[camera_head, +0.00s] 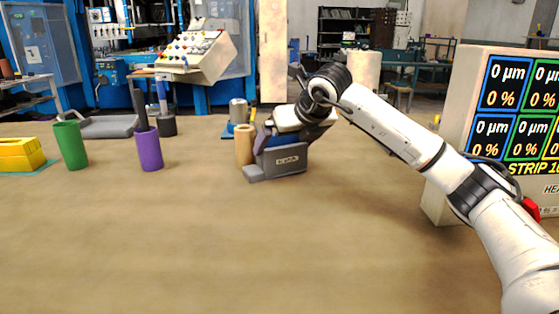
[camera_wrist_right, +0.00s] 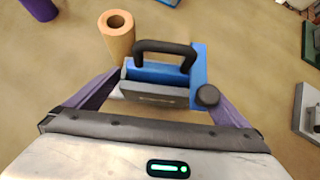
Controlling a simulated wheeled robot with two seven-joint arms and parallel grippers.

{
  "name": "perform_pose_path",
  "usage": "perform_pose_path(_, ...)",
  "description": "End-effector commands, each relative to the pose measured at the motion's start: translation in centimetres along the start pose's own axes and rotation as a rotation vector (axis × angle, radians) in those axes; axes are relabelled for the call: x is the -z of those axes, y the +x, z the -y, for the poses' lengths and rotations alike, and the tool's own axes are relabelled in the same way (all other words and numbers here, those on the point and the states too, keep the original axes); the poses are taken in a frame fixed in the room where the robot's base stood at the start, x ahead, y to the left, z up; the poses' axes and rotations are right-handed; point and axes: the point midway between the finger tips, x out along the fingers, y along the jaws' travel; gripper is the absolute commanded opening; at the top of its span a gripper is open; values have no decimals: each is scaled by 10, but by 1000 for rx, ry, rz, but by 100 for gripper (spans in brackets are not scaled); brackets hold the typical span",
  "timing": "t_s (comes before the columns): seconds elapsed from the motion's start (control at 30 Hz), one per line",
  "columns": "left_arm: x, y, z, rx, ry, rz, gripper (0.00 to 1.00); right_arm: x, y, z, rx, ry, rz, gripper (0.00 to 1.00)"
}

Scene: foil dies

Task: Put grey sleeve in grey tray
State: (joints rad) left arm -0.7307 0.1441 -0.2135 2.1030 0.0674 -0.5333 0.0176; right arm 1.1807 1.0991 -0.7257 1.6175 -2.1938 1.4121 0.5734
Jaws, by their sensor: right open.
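The grey sleeve (camera_head: 238,112) stands upright on a blue mat behind the tan sleeve in the head view. It does not show in the wrist view. The grey tray (camera_head: 108,128) lies flat at the back left of the table and looks empty. My right gripper (camera_head: 268,138) is well to the right of the tray, in front of the grey sleeve. In the wrist view its purple fingers (camera_wrist_right: 160,98) are spread apart on either side of a grey and blue block with a black handle (camera_wrist_right: 157,95). They hold nothing visible. My left gripper is not in view.
A tan sleeve (camera_head: 244,145) stands next to the block. A display box (camera_head: 455,130) stands right. The table's front is clear.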

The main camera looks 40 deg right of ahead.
Motion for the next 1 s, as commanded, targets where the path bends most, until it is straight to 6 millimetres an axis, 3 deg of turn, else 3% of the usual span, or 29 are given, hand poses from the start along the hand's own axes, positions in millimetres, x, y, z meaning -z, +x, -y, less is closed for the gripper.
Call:
perform_pose_path(0.2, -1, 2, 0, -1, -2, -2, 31, 2, 28, 0, -1, 0, -1, 100)
perform_pose_path(0.47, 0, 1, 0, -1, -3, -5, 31, 1, 31, 0, -1, -1, 1, 100)
perform_pose_path(0.7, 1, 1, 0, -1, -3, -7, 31, -2, 29, 0, -3, 1, 8, 61)
perform_pose_path(1.0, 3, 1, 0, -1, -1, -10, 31, -4, 27, 0, -2, 1, 8, 60)
